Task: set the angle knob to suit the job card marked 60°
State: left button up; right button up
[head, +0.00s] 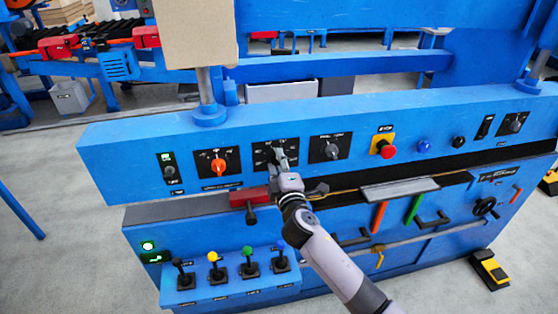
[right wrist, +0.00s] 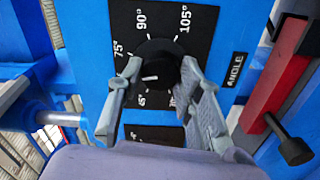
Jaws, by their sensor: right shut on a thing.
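The angle knob (right wrist: 158,58) is black and round on a black dial plate marked "ANGLE". The marks 75°, 90° and 105° can be read around it; the 60° mark is not readable, with a finger covering the dial's left side. A short white mark on the knob points left and slightly down. My right gripper (right wrist: 160,68) has its fingers on either side of the knob, shut on it. In the head view my right gripper (head: 282,163) covers much of the angle dial plate (head: 262,156). No job card marked 60° can be made out. My left gripper is out of view.
An orange knob (head: 218,166) is left of the angle dial, and another black knob (head: 331,149) is right of it. A red stop button (head: 388,152) sits farther right. A red block (head: 250,197) is below. Several coloured levers (head: 248,262) stand lower left.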

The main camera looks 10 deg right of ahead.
jog(key=shift+n, duration=0.8)
jog(key=shift+f, duration=0.1)
jog(key=o, duration=1.2)
jog(key=s, duration=1.2)
